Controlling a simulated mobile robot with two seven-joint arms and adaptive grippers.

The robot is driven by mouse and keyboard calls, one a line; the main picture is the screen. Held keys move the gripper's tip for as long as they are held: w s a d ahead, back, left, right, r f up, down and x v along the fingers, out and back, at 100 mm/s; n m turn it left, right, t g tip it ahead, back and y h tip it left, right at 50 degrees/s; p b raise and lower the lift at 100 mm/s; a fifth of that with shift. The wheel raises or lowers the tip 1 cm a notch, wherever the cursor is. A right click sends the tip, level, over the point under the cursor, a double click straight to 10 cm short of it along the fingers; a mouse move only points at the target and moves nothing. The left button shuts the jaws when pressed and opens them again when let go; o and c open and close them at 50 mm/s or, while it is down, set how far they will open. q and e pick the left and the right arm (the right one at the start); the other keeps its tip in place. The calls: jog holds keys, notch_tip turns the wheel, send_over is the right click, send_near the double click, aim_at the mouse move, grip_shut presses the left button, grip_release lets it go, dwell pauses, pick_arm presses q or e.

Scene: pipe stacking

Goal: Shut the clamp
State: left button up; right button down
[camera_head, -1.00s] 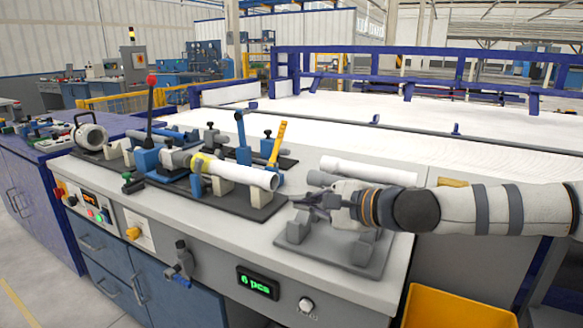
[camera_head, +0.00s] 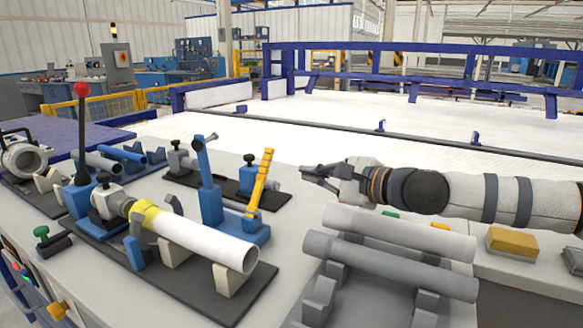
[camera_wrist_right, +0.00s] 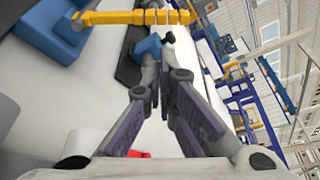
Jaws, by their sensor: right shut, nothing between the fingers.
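A clamp (camera_head: 208,190) with an upright blue lever and blue base stands on the bench in the middle of the head view. Beside it is a yellow handle (camera_head: 261,180), which also crosses the top of the wrist view (camera_wrist_right: 130,17). To the left, another blue clamp (camera_head: 80,185) has a raised lever with a red knob, by a white pipe (camera_head: 200,238) with a yellow band. My right gripper (camera_head: 308,172) is shut and empty, to the right of the yellow handle and apart from it; its fingers (camera_wrist_right: 160,85) show in the wrist view. My left gripper is out of view.
A white pipe (camera_head: 400,230) and a grey pipe (camera_head: 390,264) lie across a rack in front of my right forearm. A yellow block (camera_head: 512,242) lies at the right.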

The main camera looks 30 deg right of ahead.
pick_arm(q)
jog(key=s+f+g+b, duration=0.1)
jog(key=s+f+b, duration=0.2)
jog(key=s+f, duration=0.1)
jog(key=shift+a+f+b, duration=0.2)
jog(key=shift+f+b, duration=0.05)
jog(key=shift+b, duration=0.1)
pick_arm(e)
jog(key=x, duration=0.9)
jog(key=shift+a, duration=0.3)
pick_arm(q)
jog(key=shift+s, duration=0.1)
